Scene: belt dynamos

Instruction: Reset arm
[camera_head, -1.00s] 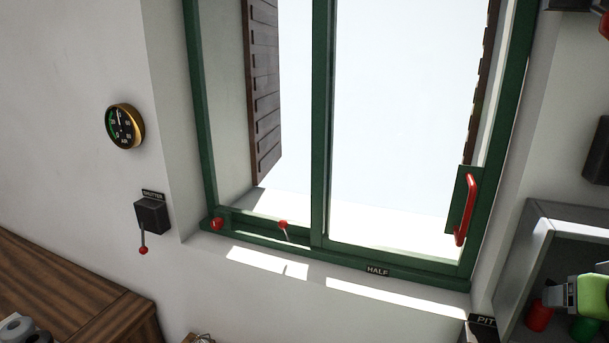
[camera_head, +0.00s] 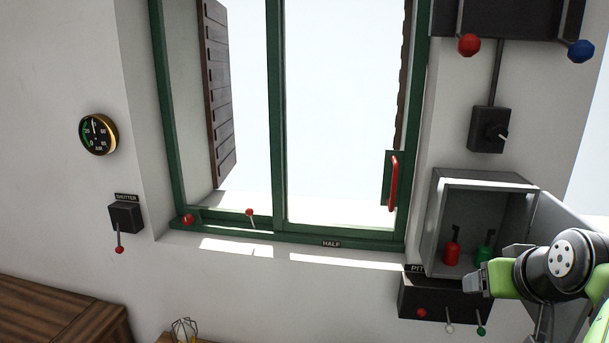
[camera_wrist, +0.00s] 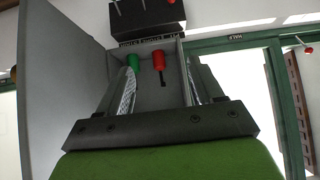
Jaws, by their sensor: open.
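My gripper (camera_head: 472,284) shows at the lower right of the head view, in front of an open grey wall cabinet. In the wrist view my gripper (camera_wrist: 164,92) is open, its two fingers apart with nothing held between them. The cabinet (camera_wrist: 62,75) is upside down in the wrist view. In it are a red handle (camera_head: 452,254) and a green handle (camera_head: 485,254). The green one is partly hidden by my arm in the head view.
A black box labelled PIT (camera_head: 445,301) with small coloured levers sits below the cabinet. The cabinet door (camera_head: 562,219) stands open at right. A green-framed window (camera_head: 276,120), shutter lever box (camera_head: 126,216), gauge (camera_head: 98,134) and rotary switch (camera_head: 489,130) are on the walls.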

